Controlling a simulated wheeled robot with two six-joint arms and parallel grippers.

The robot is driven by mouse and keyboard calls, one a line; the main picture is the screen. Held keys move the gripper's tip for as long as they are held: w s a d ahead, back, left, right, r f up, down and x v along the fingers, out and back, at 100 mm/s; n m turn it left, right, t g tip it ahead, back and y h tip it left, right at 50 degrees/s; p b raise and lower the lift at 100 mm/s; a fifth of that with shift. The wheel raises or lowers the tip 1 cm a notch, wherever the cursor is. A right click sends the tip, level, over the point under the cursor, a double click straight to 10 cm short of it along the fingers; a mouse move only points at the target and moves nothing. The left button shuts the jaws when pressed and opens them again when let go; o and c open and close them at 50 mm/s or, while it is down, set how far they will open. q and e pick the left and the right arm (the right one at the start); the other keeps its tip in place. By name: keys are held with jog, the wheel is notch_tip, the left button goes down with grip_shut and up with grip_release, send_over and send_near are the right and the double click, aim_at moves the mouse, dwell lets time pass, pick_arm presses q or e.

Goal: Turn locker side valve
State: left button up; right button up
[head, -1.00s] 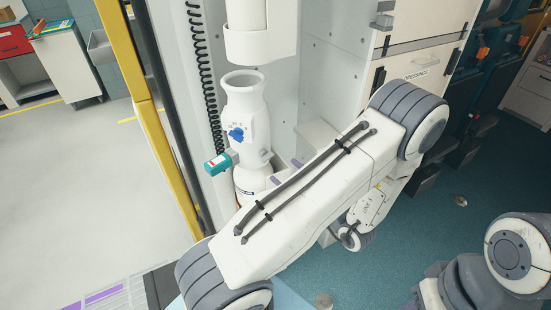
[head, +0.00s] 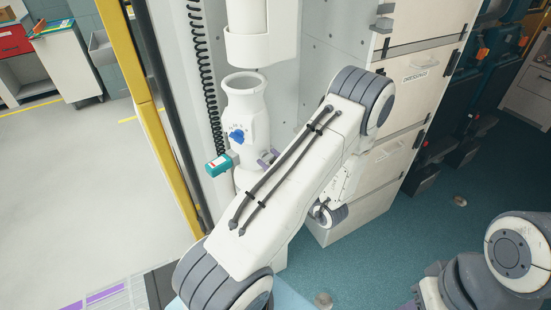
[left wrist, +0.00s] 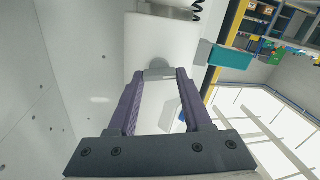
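A white bottle-shaped cylinder (head: 246,105) stands upright in a recess beside the locker. A blue knob (head: 237,135), apparently the valve, is on its front. A teal block (head: 218,165) sticks out to the left below the knob. My left gripper (head: 268,157) shows only as purple fingertips beside the cylinder's lower right, mostly hidden by my forearm. In the left wrist view, its two purple fingers (left wrist: 160,74) are apart, with a small grey part between or beyond their tips; contact is unclear. The teal block (left wrist: 230,57) is right of them, and a bit of blue shows beside the right finger. My right gripper is out of view.
The beige locker (head: 418,78) with drawers stands right of the recess. A white upper housing (head: 262,45) hangs over the cylinder, and a black coiled cord (head: 208,90) runs down its left. A yellow post (head: 150,120) edges the opening.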

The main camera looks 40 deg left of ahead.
pick_arm(q)
jog(key=shift+w, duration=0.1)
grip_shut()
jog(key=shift+r+m+p, duration=0.1)
jog(key=shift+m+p, duration=0.25)
jog(key=shift+m, duration=0.05)
jog(key=m+p, duration=0.2)
jog(key=m, duration=0.1)
jog(key=shift+d, duration=0.1)
jog(key=m+p, duration=0.3)
jog(key=m, duration=0.3)
jog(key=shift+w, duration=0.2)
jog(key=m+p, duration=0.2)
jog(key=m, duration=0.3)
jog(key=shift+w+m, duration=0.1)
jog(key=shift+m, duration=0.3)
jog(key=m, duration=0.2)
jog(key=m+p, duration=0.1)
jog(key=m, duration=0.1)
jog(key=shift+f+m, duration=0.2)
jog(key=shift+m, duration=0.2)
jog(key=shift+m+p, duration=0.3)
jog(key=o, duration=1.2)
grip_release()
